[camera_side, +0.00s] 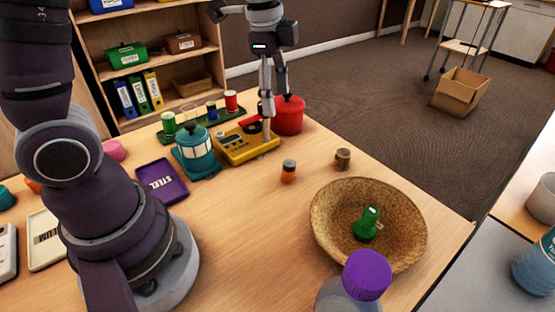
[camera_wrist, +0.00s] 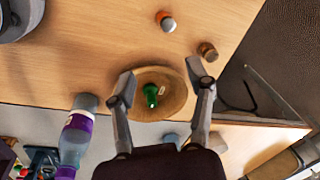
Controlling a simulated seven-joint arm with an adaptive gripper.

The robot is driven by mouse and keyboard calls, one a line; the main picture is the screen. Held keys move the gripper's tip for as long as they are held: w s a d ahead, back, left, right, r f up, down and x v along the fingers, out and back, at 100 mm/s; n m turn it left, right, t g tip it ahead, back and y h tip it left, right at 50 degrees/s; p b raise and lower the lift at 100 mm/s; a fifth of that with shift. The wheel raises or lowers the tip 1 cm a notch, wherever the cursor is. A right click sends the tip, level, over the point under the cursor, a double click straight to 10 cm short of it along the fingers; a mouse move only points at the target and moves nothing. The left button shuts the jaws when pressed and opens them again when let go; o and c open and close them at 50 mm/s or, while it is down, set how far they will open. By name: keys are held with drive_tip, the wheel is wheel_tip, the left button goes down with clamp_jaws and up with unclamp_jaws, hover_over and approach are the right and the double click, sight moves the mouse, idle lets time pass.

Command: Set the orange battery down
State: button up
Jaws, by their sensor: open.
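The orange battery (camera_side: 289,172), with a dark top, stands upright on the bare wooden table (camera_side: 240,215), left of the straw bowl. It also shows near the top of the wrist view (camera_wrist: 167,23). My gripper (camera_side: 275,105) is open and empty, up in the air, apart from the battery. I cannot tell my gripper's exact height.
The straw bowl (camera_side: 328,228) holds a green item (camera_side: 368,224). A small brown cylinder (camera_side: 343,159) stands near the battery. A purple-capped bottle (camera_side: 367,276) is in front.

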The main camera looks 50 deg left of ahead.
drive_tip(key=s+r+n+t, duration=0.2)
drive_tip(key=s+n+t, duration=0.2)
drive_tip(key=s+n, duration=0.6)
drive_tip(key=shift+d+n, duration=0.45)
drive_tip(key=shift+n, duration=0.35)
drive_tip(key=shift+r, duration=0.1)
